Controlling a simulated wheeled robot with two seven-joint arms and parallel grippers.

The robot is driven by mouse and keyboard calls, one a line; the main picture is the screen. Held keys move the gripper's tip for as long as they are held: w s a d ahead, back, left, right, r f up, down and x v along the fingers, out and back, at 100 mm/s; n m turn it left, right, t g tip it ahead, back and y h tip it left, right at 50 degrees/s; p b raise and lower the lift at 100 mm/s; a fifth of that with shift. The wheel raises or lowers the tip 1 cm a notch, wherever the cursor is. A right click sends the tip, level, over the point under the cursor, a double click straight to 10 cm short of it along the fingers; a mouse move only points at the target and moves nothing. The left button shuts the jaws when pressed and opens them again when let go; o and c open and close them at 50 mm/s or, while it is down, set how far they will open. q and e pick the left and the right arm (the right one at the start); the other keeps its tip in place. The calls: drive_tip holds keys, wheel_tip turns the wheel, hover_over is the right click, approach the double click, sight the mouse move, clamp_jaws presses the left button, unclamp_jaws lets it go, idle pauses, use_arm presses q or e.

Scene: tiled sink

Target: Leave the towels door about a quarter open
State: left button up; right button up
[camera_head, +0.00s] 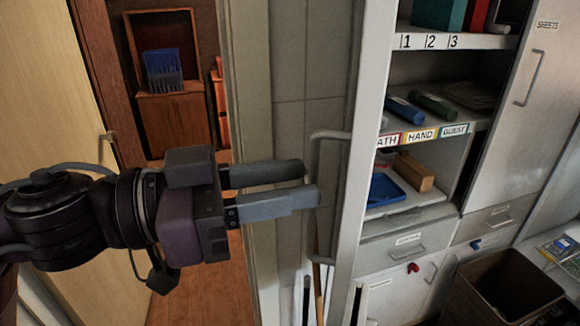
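A pale door (364,120) stands swung out, seen nearly edge-on, left of open shelves labelled BATH, HAND and GUEST. No towels label shows on it. Its vertical bar handle (331,134) is on its left side. My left gripper (311,182) reaches in from the left with its fingertips at the handle bar. The near finger overlaps the bar in the picture, and the far finger ends at the bar's left edge. Whether the fingers are closed on the bar cannot be told. My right gripper is not in view.
A shut SHEETS door (538,100) is at the right. Drawers (405,245) are below the shelves, and a brown bin (505,290) stands at the lower right. A wooden cabinet (175,123) stands beyond the doorway.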

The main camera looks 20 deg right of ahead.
use_arm(q)
drive_tip(key=shift+w+d, duration=0.1)
drive_tip(key=shift+d, duration=0.35)
drive_tip(key=shift+c, duration=0.4)
clamp_jaws()
